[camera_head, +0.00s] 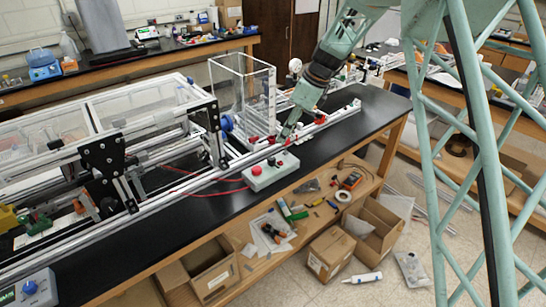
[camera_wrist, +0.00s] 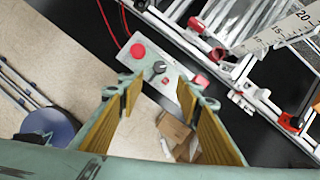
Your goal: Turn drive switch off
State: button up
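A grey control box (camera_head: 262,178) sits on the black bench top near its front edge. It carries a red round button (camera_head: 256,170) and a dark knob (camera_head: 280,163), which looks like the drive switch. In the wrist view the red button (camera_wrist: 137,51), the black knob (camera_wrist: 160,67) and a small red spot beside it show on the box face. The knob's exact setting is too small to read. My gripper (camera_head: 287,134) is above and just behind the box, pointing down. In the wrist view my gripper (camera_wrist: 158,93) is open and empty, its yellow-padded fingers apart, with the knob seen just beyond the gap.
The aluminium extrusion frame (camera_head: 160,150) runs along the bench behind the box. A clear acrylic enclosure (camera_head: 243,95) stands on it near my arm. A red cable (camera_head: 200,194) leads from the box. Cardboard boxes (camera_head: 330,252) lie below. The bench right of the box is clear.

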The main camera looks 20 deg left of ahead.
aim_at(272, 158)
jog(key=shift+f, duration=0.1)
jog(key=shift+x, duration=6.8)
jog(key=shift+c, duration=0.3)
jog(key=c, duration=0.8)
